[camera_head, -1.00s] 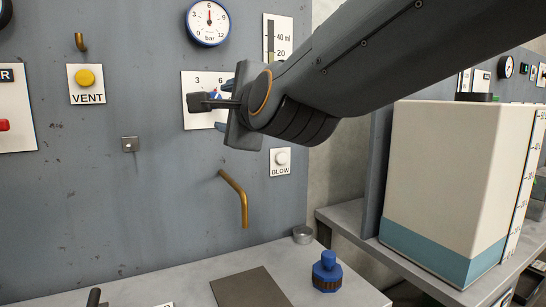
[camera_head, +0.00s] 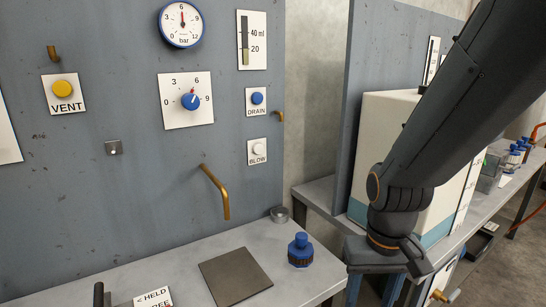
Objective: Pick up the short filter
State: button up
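A short blue piece with a stepped top and a dark knurled ring (camera_head: 300,252) stands upright on the grey bench, right of a dark square plate. It looks like the short filter, but I see no label on it. My gripper (camera_head: 384,270) hangs at the right, pointing down, in front of the cream box. It is apart from the blue piece, to its right in the picture. Its fingertips are hard to make out, so its opening is unclear.
A dark square plate (camera_head: 235,276) lies on the bench. A cream box (camera_head: 388,115) stands at the right. Several blue-topped pieces (camera_head: 517,150) stand on the far-right bench.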

aim_at(300, 251)
jog(key=z, duration=0.1)
jog(key=k, duration=0.95)
jog(key=u, duration=0.85)
jog(key=i, duration=1.05)
jog(key=u, duration=0.05)
